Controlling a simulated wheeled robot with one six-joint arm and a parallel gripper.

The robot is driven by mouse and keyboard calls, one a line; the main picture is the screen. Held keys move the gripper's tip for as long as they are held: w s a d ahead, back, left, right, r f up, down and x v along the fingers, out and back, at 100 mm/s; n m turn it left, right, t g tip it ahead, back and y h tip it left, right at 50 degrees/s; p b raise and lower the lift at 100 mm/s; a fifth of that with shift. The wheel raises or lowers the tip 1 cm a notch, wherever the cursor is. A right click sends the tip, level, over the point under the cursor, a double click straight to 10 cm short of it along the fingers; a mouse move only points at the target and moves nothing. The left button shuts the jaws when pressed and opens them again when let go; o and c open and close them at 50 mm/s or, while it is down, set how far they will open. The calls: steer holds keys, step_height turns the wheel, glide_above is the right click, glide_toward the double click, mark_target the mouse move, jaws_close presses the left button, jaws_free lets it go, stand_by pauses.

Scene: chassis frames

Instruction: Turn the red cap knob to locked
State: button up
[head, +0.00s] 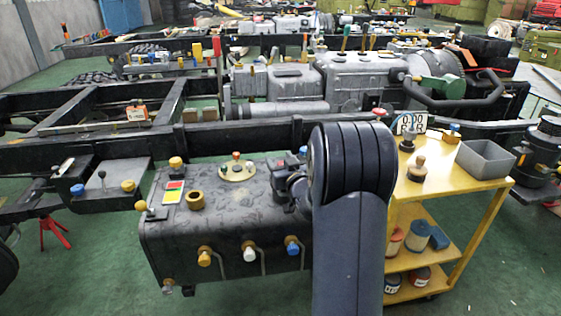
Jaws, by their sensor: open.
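The red cap knob (236,156) stands upright at the centre of a round cream plate (238,171) with small marks, on top of a black tank (225,215). The marks are too small to read, so I cannot tell the knob's setting. My gripper (284,180) shows as a dark shape just right of the plate, partly hidden behind my large grey arm link. It is open and apart from the knob, with nothing seen in it.
A brass ring (195,200), a red-green-yellow card (174,191) and an orange-topped knob (176,164) share the tank top. Several valves line its front. A dark frame rail (240,136) runs behind. A yellow cart (480,185) with a grey bin (486,158) stands right.

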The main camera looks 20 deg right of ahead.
steer(key=c, duration=1)
